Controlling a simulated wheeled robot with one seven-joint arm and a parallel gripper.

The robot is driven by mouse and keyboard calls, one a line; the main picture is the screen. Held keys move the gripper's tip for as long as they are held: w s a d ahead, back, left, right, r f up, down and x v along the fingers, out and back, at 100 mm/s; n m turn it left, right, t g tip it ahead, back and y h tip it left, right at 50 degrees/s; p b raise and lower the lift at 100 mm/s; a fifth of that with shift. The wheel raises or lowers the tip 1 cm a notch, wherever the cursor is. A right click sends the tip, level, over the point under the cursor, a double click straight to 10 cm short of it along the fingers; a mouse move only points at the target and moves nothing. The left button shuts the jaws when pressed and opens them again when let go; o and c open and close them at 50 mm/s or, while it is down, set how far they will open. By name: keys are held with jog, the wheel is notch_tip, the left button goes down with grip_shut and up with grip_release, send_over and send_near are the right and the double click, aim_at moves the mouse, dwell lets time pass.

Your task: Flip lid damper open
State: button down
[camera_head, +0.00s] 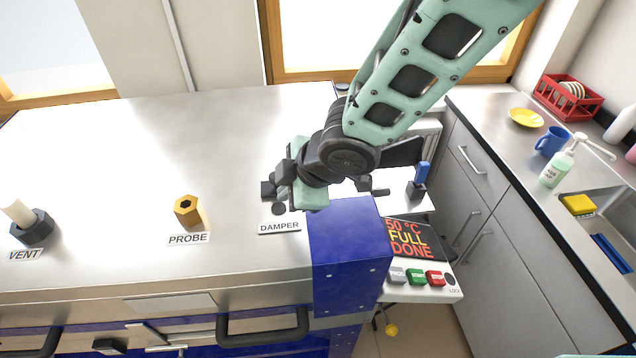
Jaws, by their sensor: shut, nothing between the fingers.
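The kiln lid's DAMPER label (279,227) is at the lid's right edge, beside the blue corner housing. A small dark round part (278,208) sits just above the label. My gripper (282,180) is shut and empty, low over this spot, its dark end close to the damper. The gripper and wrist cover much of the damper area, so the damper's position and any contact cannot be told.
On the steel lid (110,160) stand a brass PROBE fitting (187,211) and a VENT plug (32,227). At right are a control panel (415,240) reading "50 °C FULL DONE", an upright blue-tipped lever (422,175) and a sink counter (500,125).

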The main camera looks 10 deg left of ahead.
jog(key=shift+s+d+r, duration=0.5)
jog(key=shift+r, duration=0.15)
jog(key=shift+d+r, duration=0.15)
jog(key=shift+r, duration=0.15)
jog(key=v, duration=0.7)
jog(key=shift+s+d+r+p, duration=0.15)
jog(key=shift+s+r+p, duration=0.05)
jog(key=shift+r+p, duration=0.2)
